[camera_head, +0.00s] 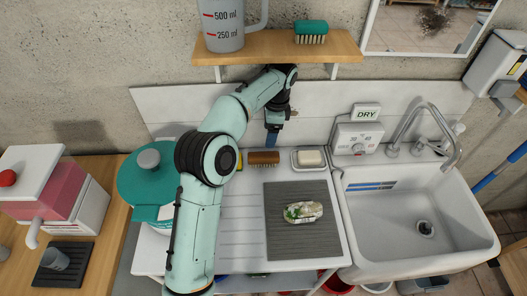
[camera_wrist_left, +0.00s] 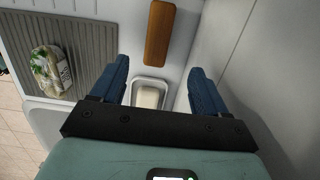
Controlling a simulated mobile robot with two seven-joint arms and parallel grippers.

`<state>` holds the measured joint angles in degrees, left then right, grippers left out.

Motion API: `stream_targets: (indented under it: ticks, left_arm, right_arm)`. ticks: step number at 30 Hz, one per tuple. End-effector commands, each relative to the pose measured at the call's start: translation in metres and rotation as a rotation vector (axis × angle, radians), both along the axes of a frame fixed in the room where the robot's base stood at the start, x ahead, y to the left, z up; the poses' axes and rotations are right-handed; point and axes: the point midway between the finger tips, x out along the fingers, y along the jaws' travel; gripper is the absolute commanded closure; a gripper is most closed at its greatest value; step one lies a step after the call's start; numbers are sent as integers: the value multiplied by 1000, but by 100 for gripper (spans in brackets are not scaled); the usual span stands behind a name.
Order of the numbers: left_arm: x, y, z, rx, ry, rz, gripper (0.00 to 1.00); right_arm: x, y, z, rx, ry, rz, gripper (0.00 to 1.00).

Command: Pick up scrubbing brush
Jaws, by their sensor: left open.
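A brown wooden brush (camera_head: 263,158) with bristles lies on the white drainboard at the back, left of a soap dish; its brown back also shows in the left wrist view (camera_wrist_left: 160,33). A second brush with a green top and pale bristles (camera_head: 311,32) stands on the wooden shelf above. My left gripper (camera_head: 271,140) hangs above and behind the brown brush, near the back wall. In the left wrist view its two blue fingers are apart and empty, with the brown brush beyond them. My right gripper is not in view.
A soap bar in a white dish (camera_head: 309,158) is right of the brown brush. A grey mat (camera_head: 283,245) holds a wrapped item (camera_head: 303,212). A sink (camera_head: 400,212) is at right, a green-lidded pot (camera_head: 150,185) at left.

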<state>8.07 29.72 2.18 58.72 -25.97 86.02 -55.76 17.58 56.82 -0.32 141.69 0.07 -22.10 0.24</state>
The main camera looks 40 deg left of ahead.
Motion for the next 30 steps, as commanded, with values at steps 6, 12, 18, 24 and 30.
stream_targets:
  ticks: [6, 12, 18, 24, 30]
  left_arm:
    - [-6, 4, -45, 0, 9, 2, 26]
    - [-7, 7, -73, 1, 6, 0, 26]
    - [-9, 9, -86, 0, 4, 1, 26]
    - [-13, 13, -116, 0, 5, 0, 26]
    - [-13, 14, -129, -1, 2, 0, 26]
  right_arm:
    - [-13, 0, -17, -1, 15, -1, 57]
    - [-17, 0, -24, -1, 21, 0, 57]
    - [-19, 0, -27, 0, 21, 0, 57]
    - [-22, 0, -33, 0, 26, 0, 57]
    - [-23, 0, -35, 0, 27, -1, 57]
